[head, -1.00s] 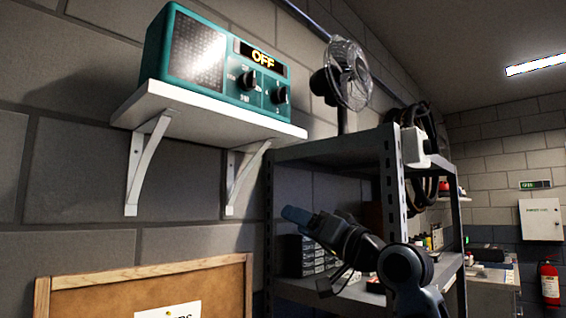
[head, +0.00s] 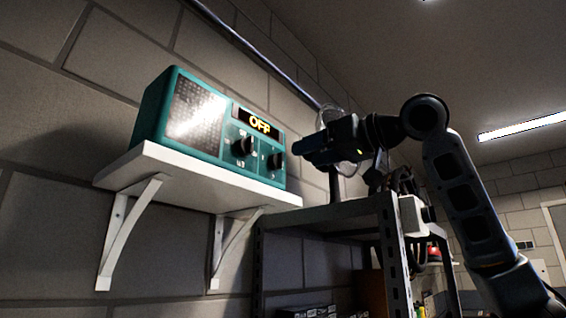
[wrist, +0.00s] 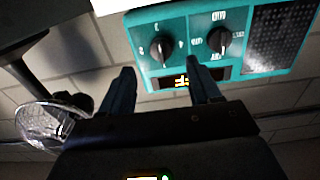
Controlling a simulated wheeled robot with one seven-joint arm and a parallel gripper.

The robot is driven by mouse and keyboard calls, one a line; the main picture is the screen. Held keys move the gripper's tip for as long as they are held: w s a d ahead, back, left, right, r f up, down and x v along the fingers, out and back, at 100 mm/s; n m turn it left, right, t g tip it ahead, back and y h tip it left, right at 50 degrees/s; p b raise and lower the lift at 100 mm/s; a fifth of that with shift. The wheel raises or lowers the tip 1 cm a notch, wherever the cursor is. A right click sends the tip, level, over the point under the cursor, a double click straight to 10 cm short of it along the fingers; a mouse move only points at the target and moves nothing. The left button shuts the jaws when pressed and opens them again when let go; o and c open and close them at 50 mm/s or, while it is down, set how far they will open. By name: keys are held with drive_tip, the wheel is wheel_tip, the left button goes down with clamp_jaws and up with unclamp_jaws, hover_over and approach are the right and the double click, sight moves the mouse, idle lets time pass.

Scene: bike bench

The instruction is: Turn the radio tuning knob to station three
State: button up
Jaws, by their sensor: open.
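The teal radio (head: 165,115) stands on the white shelf, its display (head: 258,123) reading OFF. Its front has two black knobs. The right one, the tuning knob (head: 276,159), has small digits around it in the wrist view (wrist: 162,48). The other knob (head: 243,146) has word-like labels, seen upside down in the wrist view (wrist: 219,41). I cannot surely read which station the tuning knob points to. My gripper (head: 296,150) is open and empty, in front of the radio's right end. In the wrist view its fingers (wrist: 160,78) straddle the tuning knob's line, apart from it.
The white shelf (head: 190,189) is held by two brackets. A metal rack (head: 330,214) stands to its right, below my arm. A wire-cage fan (wrist: 45,122) is close beside my gripper in the wrist view. A pipe (head: 255,57) runs along the wall above.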

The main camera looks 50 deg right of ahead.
sight(278, 161)
drive_tip(key=w+p, duration=0.2)
drive_tip(key=w, duration=0.5)
drive_tip(key=shift+w+a, duration=0.15)
drive_tip(key=shift+w, duration=0.1)
drive_tip(key=shift+c, duration=0.2)
drive_tip(key=c, duration=1)
drive_tip(key=shift+o, duration=0.2)
drive_tip(key=shift+n, duration=0.6)
drive_tip(key=o, duration=1)
